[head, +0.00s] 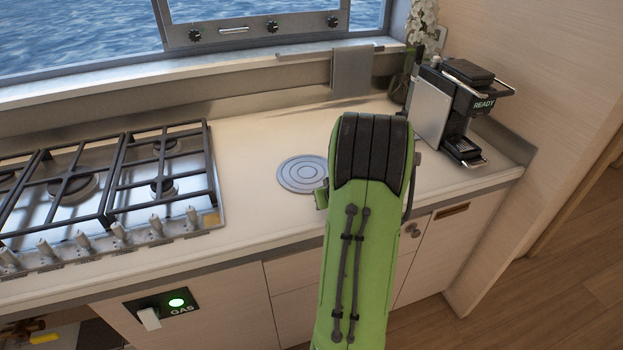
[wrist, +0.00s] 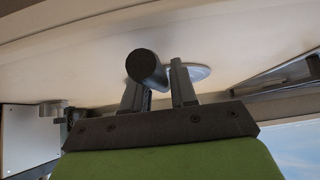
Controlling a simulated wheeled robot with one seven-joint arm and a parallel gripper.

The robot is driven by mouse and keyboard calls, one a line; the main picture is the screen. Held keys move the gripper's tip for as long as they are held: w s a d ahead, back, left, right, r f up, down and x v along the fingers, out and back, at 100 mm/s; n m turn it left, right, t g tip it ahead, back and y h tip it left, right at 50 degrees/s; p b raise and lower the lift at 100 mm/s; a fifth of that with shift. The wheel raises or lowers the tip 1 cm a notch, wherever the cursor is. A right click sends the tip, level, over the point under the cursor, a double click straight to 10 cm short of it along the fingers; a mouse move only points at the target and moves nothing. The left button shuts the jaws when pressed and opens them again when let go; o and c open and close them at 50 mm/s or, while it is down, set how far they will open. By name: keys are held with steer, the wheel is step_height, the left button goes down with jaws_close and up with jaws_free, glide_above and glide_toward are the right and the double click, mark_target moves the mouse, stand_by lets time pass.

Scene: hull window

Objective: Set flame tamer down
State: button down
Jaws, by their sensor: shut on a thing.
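The flame tamer (head: 303,174) is a flat grey disc with concentric rings, level over the pale counter to the right of the stove. I cannot tell whether it touches the counter or is just above it. Part of the disc also shows behind the fingers in the wrist view (wrist: 201,72). A thick black handle (wrist: 147,68) points towards the wrist camera between the fingers. My gripper (wrist: 160,84) is shut on the flame tamer by this handle. In the head view my green arm hides the handle and most of the gripper.
The gas stove (head: 110,190) with black grates and a row of knobs stands on the left. A coffee machine (head: 460,108) stands at the right end of the counter (head: 250,140). A grey cloth (head: 352,70) hangs from a rail below the window. Bare counter surrounds the disc.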

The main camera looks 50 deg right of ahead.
steer(key=shift+r, duration=1.2)
stand_by(1.6)
steer(key=shift+r+p, duration=0.75)
steer(key=shift+r, duration=0.65)
